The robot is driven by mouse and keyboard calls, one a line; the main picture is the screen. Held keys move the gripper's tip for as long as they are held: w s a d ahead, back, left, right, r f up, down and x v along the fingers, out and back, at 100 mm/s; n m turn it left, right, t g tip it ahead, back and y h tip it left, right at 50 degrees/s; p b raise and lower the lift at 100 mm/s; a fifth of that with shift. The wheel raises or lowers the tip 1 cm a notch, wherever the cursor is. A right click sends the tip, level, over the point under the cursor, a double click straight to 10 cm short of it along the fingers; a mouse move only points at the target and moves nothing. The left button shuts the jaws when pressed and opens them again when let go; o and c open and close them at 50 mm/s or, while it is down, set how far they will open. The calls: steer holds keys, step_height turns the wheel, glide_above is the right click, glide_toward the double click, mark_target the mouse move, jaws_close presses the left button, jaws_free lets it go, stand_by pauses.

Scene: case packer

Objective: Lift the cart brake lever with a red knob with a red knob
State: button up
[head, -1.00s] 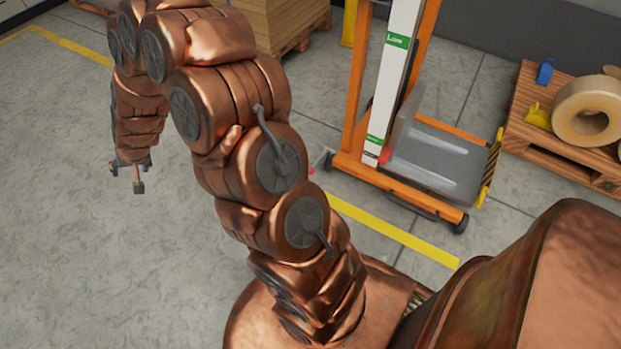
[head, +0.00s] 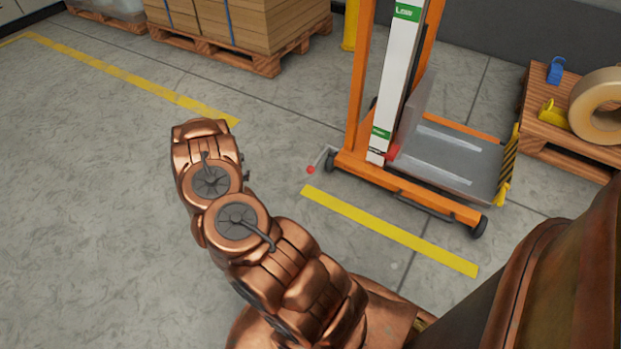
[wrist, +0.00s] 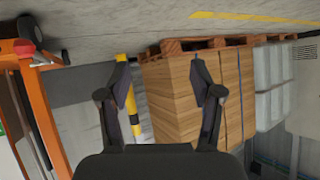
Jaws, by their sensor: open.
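The brake lever with a red knob (head: 311,169) sticks out low on the left side of the orange lift cart (head: 410,190), near a dark wheel and just above the floor. In the wrist view the red knob (wrist: 25,29) shows at the upper left, beside the orange frame. My gripper (wrist: 163,80) is open and empty in the wrist view, its two dark fingers spread apart. It is away from the lever and touches nothing that I can see. In the head view my folded arm hides the gripper, to the left of the lever.
Stacked cardboard on a pallet (head: 240,25) stands at the back. A yellow post (head: 351,25) is behind the cart. Yellow lines (head: 390,230) mark the floor. The floor left of the cart is clear.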

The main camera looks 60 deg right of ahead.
steer(key=s+d+f+g+h+b, duration=0.1)
steer(key=s+d+f+h+b, duration=0.3)
steer(key=s+d+f, duration=0.45)
steer(key=g+h+b, duration=0.1)
steer(key=h+b, duration=0.3)
steer(key=b, duration=0.1)
glide_toward(310, 170)
steer(key=w+d+f, duration=0.1)
steer(key=d+f, duration=0.1)
steer(key=d, duration=0.2)
steer(key=shift+r+b+x, duration=0.2)
steer(key=shift+b+x, duration=0.75)
steer(key=shift+x, duration=2.65)
steer(key=shift+w, duration=0.15)
steer(key=shift+c, duration=0.2)
jaws_close()
